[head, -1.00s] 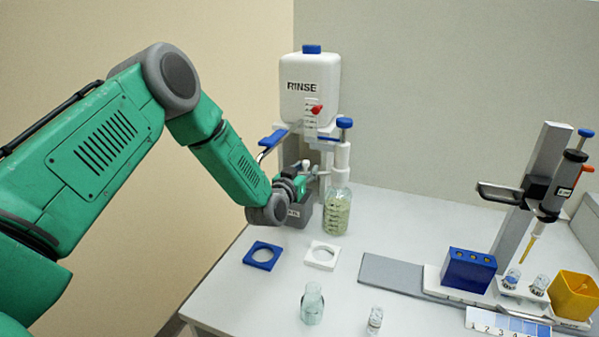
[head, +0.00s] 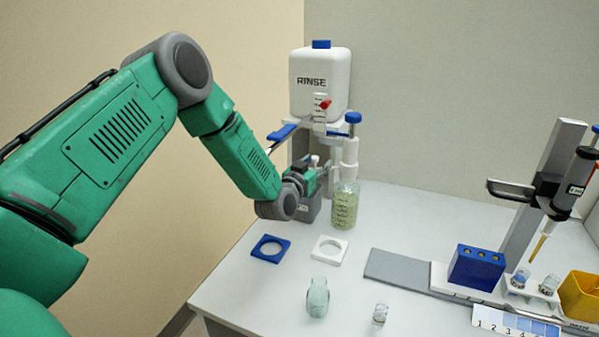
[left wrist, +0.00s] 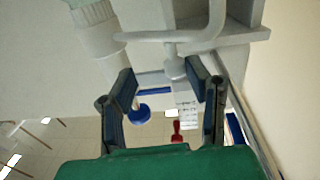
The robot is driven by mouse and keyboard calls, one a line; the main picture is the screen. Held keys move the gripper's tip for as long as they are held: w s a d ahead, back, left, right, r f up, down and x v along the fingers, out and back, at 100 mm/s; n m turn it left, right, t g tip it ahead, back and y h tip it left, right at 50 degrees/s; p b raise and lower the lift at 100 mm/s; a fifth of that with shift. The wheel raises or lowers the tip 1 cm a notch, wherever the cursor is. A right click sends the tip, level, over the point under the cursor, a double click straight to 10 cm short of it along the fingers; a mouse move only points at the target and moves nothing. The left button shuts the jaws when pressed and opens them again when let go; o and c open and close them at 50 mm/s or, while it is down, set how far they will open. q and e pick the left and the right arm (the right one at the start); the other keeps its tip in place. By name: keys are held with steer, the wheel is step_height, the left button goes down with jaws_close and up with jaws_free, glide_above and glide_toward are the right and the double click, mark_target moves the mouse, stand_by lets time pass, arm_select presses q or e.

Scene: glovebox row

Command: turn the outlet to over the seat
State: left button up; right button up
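The rinse dispenser is a white bottle (head: 320,86) marked RINSE on a grey stand at the back. Its outlet is a pale bent tube (left wrist: 215,22), seen close up in the left wrist view with a short pale end piece (left wrist: 175,66). My left gripper (left wrist: 163,82) is open, its fingers on either side of that end piece. Contact cannot be told. In the head view my left gripper (head: 312,181) is small and partly hidden by its wrist. A blue square plate (head: 270,249) and a white square plate (head: 329,249), each with a round hole, lie in front.
A glass bottle with green contents (head: 344,208) stands right of the gripper. A clear bottle (head: 318,297) and a small vial (head: 380,314) stand at the front. A pipette stand (head: 545,190), a blue block (head: 477,267) and a yellow bin (head: 581,297) are at the right.

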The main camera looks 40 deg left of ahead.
arm_select(q)
steer(key=s, duration=0.1)
steer(key=s+p, duration=0.1)
steer(key=s, duration=0.1)
steer(key=shift+s+a+p, duration=0.3)
steer(key=p, duration=0.4)
glide_toward(314, 161)
steer(key=shift+s+a, duration=1.35)
steer(key=shift+s, duration=1.9)
steer(key=shift+d, duration=0.1)
steer(key=s, duration=0.7)
steer(key=shift+s+d+f, duration=0.2)
steer(key=shift+s+d, duration=0.15)
steer(key=shift+d, duration=0.1)
